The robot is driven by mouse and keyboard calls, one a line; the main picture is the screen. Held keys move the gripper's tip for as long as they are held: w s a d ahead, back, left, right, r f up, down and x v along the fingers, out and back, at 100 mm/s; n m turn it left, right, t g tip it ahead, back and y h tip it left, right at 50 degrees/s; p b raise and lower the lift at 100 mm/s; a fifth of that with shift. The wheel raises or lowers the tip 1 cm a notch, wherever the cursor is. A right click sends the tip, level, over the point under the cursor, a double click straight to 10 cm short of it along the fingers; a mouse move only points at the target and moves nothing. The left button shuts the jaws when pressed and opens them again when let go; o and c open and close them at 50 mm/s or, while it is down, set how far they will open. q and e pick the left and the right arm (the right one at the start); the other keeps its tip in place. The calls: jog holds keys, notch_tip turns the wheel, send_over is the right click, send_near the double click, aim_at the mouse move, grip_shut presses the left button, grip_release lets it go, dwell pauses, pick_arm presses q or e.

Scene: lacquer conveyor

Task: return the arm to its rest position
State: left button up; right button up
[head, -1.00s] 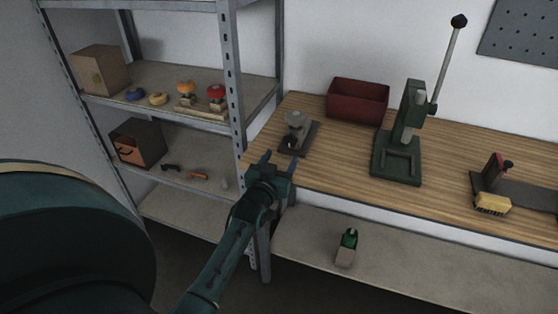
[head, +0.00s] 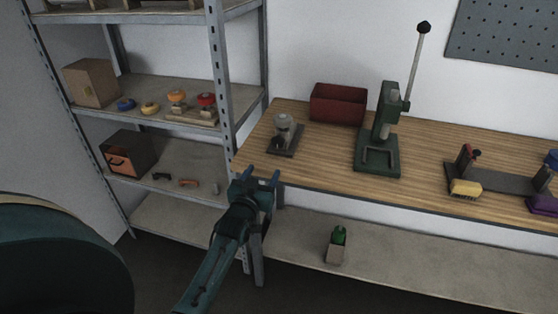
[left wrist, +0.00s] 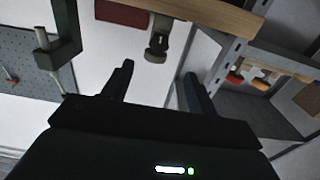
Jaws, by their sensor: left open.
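My left gripper (head: 260,176) is open and empty in the head view. It is in front of the workbench's left front corner, close to the shelf post. In the left wrist view its two dark fingers (left wrist: 152,88) stand apart with nothing between them. The wooden workbench (head: 325,158) lies beyond it. A small grey device on a dark base (head: 284,134) stands on the bench just past the fingers, apart from them. My right gripper is not in view.
A metal shelf unit (head: 221,75) stands left of the gripper. A green lever press (head: 380,140) and a red bin (head: 338,104) stand on the bench. A green bottle in a holder (head: 337,245) is on the lower shelf. A yellow brush (head: 465,188) lies at the right.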

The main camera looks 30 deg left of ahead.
pick_arm(q)
jog(key=s+d+f+m+g+h, duration=0.1)
jog(key=s+d+f, duration=0.3)
jog(key=s, duration=0.5)
jog(key=s+d+f+m+g+h, duration=0.2)
jog(key=s+d+f+g+h, duration=0.1)
jog(key=s+d, duration=0.6)
jog(key=s+d+f+m+g+h, duration=0.2)
jog(key=s+d+f, duration=0.4)
jog(key=s, duration=0.3)
jog(key=shift+d+f+g+h, duration=0.2)
jog(key=shift+f+g+h, duration=0.15)
jog(key=shift+g, duration=0.45)
